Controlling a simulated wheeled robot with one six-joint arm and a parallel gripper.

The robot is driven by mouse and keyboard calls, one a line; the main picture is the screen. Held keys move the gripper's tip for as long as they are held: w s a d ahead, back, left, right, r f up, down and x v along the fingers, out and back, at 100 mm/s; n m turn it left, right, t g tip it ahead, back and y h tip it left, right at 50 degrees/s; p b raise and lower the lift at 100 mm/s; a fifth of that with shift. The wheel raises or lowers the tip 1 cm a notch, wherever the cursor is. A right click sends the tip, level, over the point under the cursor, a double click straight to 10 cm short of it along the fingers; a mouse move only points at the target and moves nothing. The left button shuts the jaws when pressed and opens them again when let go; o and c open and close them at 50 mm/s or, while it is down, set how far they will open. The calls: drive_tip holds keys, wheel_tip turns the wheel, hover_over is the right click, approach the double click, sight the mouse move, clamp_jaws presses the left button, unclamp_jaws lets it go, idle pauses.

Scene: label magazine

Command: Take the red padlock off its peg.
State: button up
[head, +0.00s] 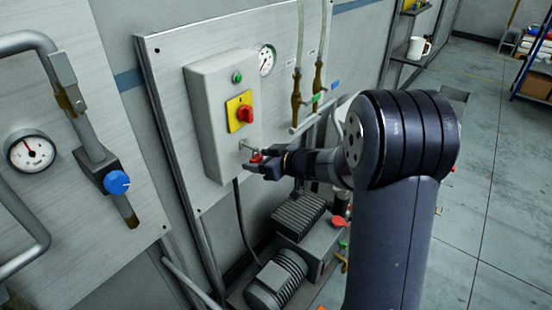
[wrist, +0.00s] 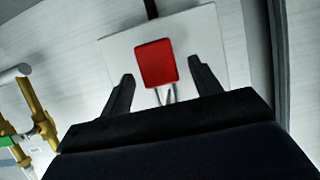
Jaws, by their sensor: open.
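The red padlock (wrist: 157,63) shows in the wrist view against the pale face of a box, with its thin metal shackle below its body in that picture. In the head view only a small red part of the padlock (head: 256,157) shows low on the box front, mostly behind my fingers. My gripper (head: 252,161) reaches in from the right at the padlock. In the wrist view the gripper (wrist: 164,84) is open, one finger on each side of the padlock, with gaps between. I cannot make out the peg clearly.
The grey control box (head: 208,120) carries a red rotary switch (head: 246,114) on a yellow plate, just above the gripper. Brass valves (head: 296,105) and pipes stand right of it. A motor unit (head: 280,275) sits below. Open floor (head: 490,180) lies at the right.

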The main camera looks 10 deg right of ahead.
drive_tip(key=shift+x, duration=0.75)
drive_tip(key=shift+s, duration=0.1)
drive_tip(key=shift+c, duration=0.2)
drive_tip(key=c, duration=1)
drive_tip(key=shift+c, duration=0.3)
drive_tip(key=shift+r, duration=0.2)
drive_tip(key=shift+r+b, duration=0.3)
drive_tip(key=shift+r, duration=0.1)
